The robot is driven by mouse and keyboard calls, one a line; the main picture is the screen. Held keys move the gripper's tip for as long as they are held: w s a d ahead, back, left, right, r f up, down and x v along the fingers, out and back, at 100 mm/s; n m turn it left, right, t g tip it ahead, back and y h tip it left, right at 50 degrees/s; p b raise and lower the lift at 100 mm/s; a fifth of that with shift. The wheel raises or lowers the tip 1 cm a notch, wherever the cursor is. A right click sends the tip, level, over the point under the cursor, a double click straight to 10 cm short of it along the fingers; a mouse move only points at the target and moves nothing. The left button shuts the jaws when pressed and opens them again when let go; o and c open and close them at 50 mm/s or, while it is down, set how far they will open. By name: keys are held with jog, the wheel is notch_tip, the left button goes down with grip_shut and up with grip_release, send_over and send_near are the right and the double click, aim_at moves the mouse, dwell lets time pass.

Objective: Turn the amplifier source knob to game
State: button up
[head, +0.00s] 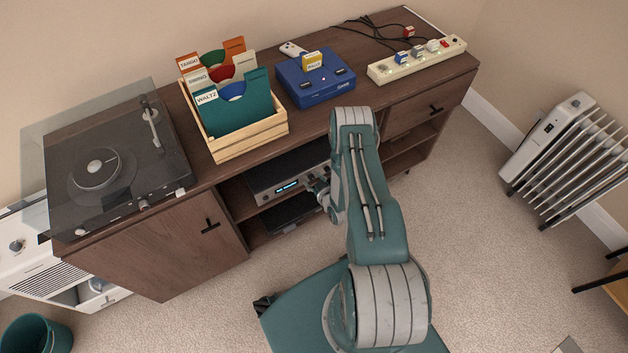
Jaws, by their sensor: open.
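The amplifier (262,188) is a silver-grey unit with a small lit blue display, on the upper open shelf in the middle of the wooden cabinet. My gripper (318,190) is at the right part of its front, largely hidden by my own green arm. The gripper is open. I cannot tell whether it touches the amplifier. The source knob cannot be made out; the right side of the front panel is behind my gripper and arm. The display text is too small to read.
The cabinet top (345,105) carries a turntable (110,165), a wooden record crate (250,140), a blue game console (315,80) and a power strip (418,60). A dark device (285,212) lies on the shelf below. A white radiator (565,160) stands right. Carpet (470,240) is clear between.

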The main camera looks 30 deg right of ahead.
grip_shut()
dwell(0.3)
jog(key=m+y, duration=0.1)
jog(key=m, duration=0.1)
jog(key=m+y, duration=0.2)
jog(key=shift+d, duration=0.3)
jog(key=m+y, duration=0.1)
jog(key=m, duration=0.1)
jog(key=m+t+y, duration=0.1)
jog(key=m, duration=0.1)
jog(key=shift+d+f+m+y, duration=0.15)
jog(key=shift+m+y, duration=0.15)
jog(key=shift+m, duration=0.1)
jog(key=m, duration=0.1)
jog(key=m+t+y, duration=0.1)
jog(key=m, duration=0.3)
jog(key=shift+f+t+y, duration=0.25)
jog(key=shift+t+y, duration=0.15)
jog(key=m+t, duration=0.1)
jog(key=m, duration=0.4)
jog(key=shift+f+t, duration=0.2)
jog(key=shift+t, duration=0.2)
jog(key=shift+m, duration=0.4)
